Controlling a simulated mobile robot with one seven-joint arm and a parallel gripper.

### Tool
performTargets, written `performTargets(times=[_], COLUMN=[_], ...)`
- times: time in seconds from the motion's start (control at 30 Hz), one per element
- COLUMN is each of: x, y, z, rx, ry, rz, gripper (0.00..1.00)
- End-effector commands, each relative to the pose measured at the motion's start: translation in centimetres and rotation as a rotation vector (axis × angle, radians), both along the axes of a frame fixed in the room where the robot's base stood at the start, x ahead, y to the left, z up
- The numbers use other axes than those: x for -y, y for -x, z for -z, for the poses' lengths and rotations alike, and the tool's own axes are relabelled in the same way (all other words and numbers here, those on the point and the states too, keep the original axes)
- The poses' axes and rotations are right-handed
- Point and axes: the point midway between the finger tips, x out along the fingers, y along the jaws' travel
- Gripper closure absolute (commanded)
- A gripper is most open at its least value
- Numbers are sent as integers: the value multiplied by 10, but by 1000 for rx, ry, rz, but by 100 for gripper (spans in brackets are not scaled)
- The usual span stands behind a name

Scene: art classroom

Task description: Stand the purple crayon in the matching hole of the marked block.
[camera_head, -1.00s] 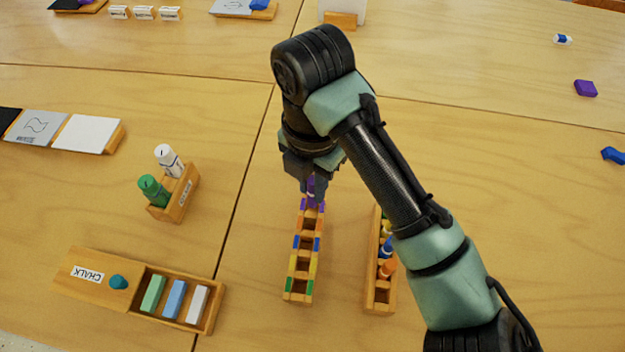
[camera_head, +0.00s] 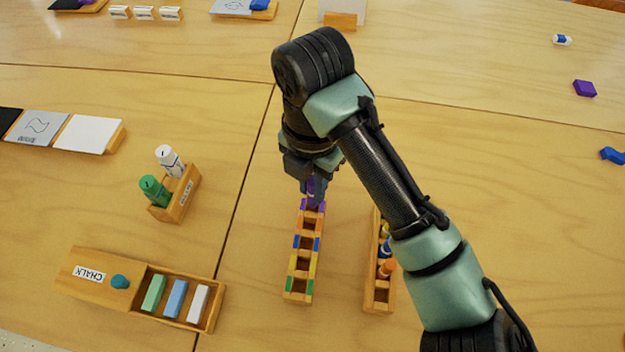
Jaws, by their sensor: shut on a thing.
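The marked block (camera_head: 299,274) is a narrow wooden block with a row of square holes edged in purple, blue, yellow and green. It lies in the middle of the table. My gripper (camera_head: 313,190) is over its far end and is shut on the purple crayon (camera_head: 312,197). The crayon is at the purple-marked hole; its lower end is hidden, so I cannot tell how deep it sits. The blue, yellow and green holes look empty.
A wooden rack (camera_head: 378,293) with several crayons stands close on the right, partly behind my arm. A chalk box (camera_head: 217,308) and a marker holder (camera_head: 178,206) stand to the left. Bare table lies around the block's near end.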

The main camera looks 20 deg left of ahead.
Motion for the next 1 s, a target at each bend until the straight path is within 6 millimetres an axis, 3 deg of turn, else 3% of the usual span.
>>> performTargets(times=[1.0], x=[0], y=[0], z=[7], rx=[1], ry=[0], rz=[1], gripper=[100])
